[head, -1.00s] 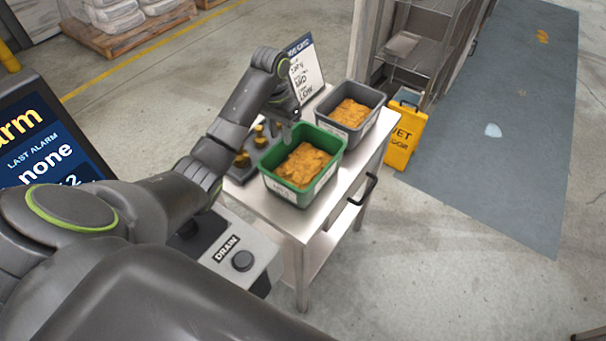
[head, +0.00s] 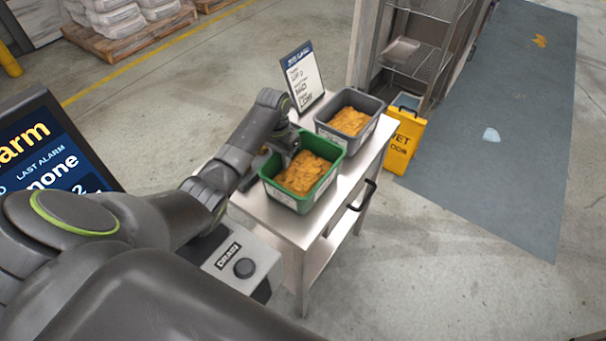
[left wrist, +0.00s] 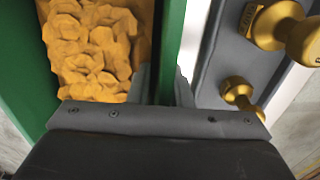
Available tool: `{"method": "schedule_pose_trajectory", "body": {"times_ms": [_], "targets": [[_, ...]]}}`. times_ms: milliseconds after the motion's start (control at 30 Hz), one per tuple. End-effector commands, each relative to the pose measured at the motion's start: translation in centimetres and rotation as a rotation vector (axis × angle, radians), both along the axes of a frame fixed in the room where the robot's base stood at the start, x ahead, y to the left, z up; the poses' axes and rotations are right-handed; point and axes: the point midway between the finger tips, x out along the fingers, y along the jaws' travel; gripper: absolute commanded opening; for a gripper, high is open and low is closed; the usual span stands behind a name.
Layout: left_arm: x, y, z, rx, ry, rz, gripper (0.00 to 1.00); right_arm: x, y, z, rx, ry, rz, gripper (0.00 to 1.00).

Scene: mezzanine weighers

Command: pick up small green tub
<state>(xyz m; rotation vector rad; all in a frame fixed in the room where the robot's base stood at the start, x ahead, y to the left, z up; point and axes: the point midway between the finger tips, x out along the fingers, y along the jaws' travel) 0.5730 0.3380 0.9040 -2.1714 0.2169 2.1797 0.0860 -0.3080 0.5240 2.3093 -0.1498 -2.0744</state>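The small green tub (head: 292,201) stands upright on the steel cart, full of orange-brown lumps. Its green wall and contents also show in the left wrist view (left wrist: 171,35). My left gripper (head: 288,152) is down at the tub's far-left rim. In the left wrist view the fingers (left wrist: 163,88) straddle the wall, one inside the tub and one outside. They sit close to the wall, but whether they press on it I cannot tell. My right gripper is not in view.
A grey tub (head: 368,126) with similar contents stands just behind the green one. A grey block with brass knobbed weights (left wrist: 240,60) lies beside the tub. A sign (head: 303,76) stands at the cart's (head: 290,228) back.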

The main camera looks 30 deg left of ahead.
Motion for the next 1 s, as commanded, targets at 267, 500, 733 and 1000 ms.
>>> {"method": "schedule_pose_trajectory", "body": {"times_ms": [267, 500, 733, 1000], "targets": [[0.0, 0.0, 0.0, 0.0, 0.0, 0.001, 0.0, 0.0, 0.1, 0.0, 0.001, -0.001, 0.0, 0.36], [0.0, 0.0, 0.1, 0.0, -0.001, 0.0, 0.0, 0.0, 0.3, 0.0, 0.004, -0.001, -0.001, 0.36], [0.1, 0.1, 2.7, 0.001, -0.005, -0.001, 0.0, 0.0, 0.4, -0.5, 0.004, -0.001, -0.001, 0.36], [0.1, 0.0, 8.1, 0.0, -0.004, -0.001, 0.0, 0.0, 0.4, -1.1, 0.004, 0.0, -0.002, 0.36]]}}
